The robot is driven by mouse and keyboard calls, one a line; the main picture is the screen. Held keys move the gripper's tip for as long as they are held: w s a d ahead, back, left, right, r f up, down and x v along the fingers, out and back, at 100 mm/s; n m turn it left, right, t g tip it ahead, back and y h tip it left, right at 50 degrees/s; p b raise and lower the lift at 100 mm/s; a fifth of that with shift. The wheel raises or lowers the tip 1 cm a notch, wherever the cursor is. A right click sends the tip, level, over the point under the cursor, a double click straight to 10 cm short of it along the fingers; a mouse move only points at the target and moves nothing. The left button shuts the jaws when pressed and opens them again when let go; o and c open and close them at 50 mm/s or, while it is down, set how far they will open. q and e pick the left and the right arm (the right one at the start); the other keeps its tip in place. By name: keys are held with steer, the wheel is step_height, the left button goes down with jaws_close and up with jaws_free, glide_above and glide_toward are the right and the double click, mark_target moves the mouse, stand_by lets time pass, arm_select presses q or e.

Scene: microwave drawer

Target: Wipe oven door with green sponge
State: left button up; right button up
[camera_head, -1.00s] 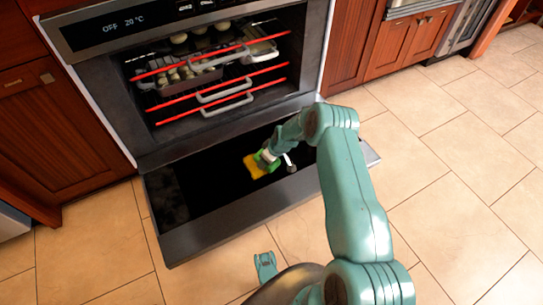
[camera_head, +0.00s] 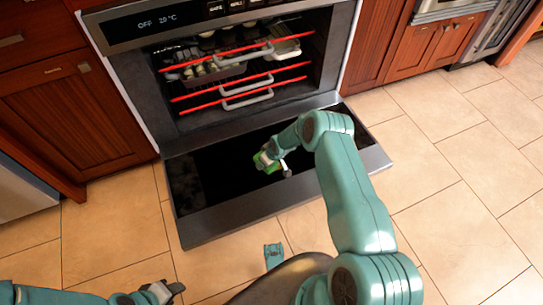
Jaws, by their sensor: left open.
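The oven door (camera_head: 212,220) is folded down flat in front of the oven, with a black inner panel and a grey metal rim. My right gripper (camera_head: 274,163) is over the middle of the black panel, shut on the green sponge (camera_head: 263,162). The sponge is at the panel, partly hidden by the fingers; whether it touches the glass is hard to tell. My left gripper (camera_head: 166,291) is at the bottom left, over the floor, open and empty, well apart from the door.
The oven cavity (camera_head: 190,118) above the door holds racks with red front bars and trays of food. Wooden cabinets (camera_head: 80,125) stand to the left, others to the right. The tiled floor (camera_head: 440,190) is clear on the right.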

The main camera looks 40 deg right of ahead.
steer(key=shift+w+d+f+b, duration=0.1)
steer(key=shift+w+f+b, duration=0.3)
steer(key=shift+b, duration=0.9)
steer(key=shift+w+b, duration=0.35)
steer(key=shift+b, duration=0.55)
steer(key=shift+w+d+r+b, duration=0.1)
steer(key=shift+w+r+b, duration=0.05)
steer(key=shift+b, duration=0.15)
steer(key=shift+c, duration=0.3)
steer(key=d+b, duration=0.3)
steer(key=shift+s, duration=0.4)
steer(key=shift+s+d+b, duration=0.2)
steer(key=shift+d+b, duration=0.35)
steer(key=shift+d, duration=0.25)
steer(key=shift+s+d+b, duration=0.2)
steer(key=shift+d+b, duration=0.3)
steer(key=shift+d, duration=0.25)
steer(key=shift+s+d+r, duration=0.15)
steer(key=shift+d+r, duration=0.05)
steer(key=shift+d, duration=0.55)
steer(key=shift+s+d+f, duration=0.1)
steer(key=shift+s+d, duration=0.35)
steer(key=shift+d, duration=1.35)
steer(key=shift+s+d+r, duration=0.1)
steer(key=shift+s+d, duration=0.35)
steer(key=shift+d, duration=1.4)
steer(key=shift+s+d+f, duration=0.1)
steer(key=shift+s+d, duration=0.35)
steer(key=shift+d, duration=1.35)
